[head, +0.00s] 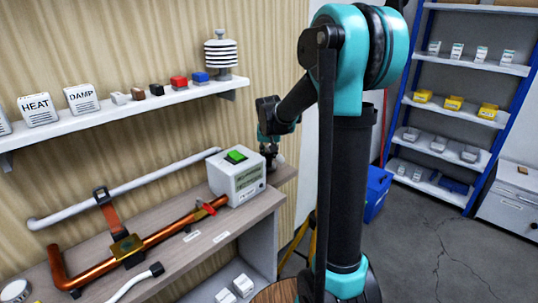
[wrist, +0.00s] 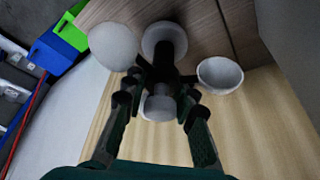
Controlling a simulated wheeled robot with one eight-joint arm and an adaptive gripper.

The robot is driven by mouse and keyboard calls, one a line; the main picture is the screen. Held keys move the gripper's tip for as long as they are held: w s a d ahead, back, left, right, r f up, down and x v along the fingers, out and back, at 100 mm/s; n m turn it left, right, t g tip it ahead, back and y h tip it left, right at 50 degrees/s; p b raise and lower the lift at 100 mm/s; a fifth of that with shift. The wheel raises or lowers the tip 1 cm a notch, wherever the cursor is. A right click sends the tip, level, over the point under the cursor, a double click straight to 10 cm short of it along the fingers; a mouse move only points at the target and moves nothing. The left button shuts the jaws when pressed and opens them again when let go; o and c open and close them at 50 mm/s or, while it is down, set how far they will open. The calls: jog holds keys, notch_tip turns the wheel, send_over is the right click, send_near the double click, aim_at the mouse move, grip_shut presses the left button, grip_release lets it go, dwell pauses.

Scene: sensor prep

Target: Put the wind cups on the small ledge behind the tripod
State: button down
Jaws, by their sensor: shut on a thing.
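My gripper (wrist: 158,96) is shut on the dark hub of the wind cups (wrist: 220,75), whose white cups spread around the fingertips. In the head view my gripper (head: 270,143) is at the wall just behind the pump box, partly hidden, and a small pale part of the wind cups (head: 280,160) shows below it. The small wooden ledge (head: 286,173) lies right below, partly behind my arm. In the wrist view a wooden surface (wrist: 205,22) shows beyond the cups; I cannot tell whether they touch it. The yellow tripod (head: 312,238) is mostly hidden behind my arm.
The white pump box (head: 237,178) with a green button stands on the workbench left of my gripper. A wall shelf (head: 130,108) with small blocks and a white stacked-disc sensor (head: 220,53) is above. A blue bin (head: 378,195) stands on the floor to the right.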

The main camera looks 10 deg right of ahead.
jog(key=shift+f, duration=0.3)
dwell(0.4)
jog(key=c, duration=1.1)
grip_release()
jog(key=shift+c, duration=0.2)
jog(key=shift+o, duration=0.4)
jog(key=o, duration=0.4)
jog(key=shift+r, duration=0.1)
jog(key=shift+r, duration=3.4)
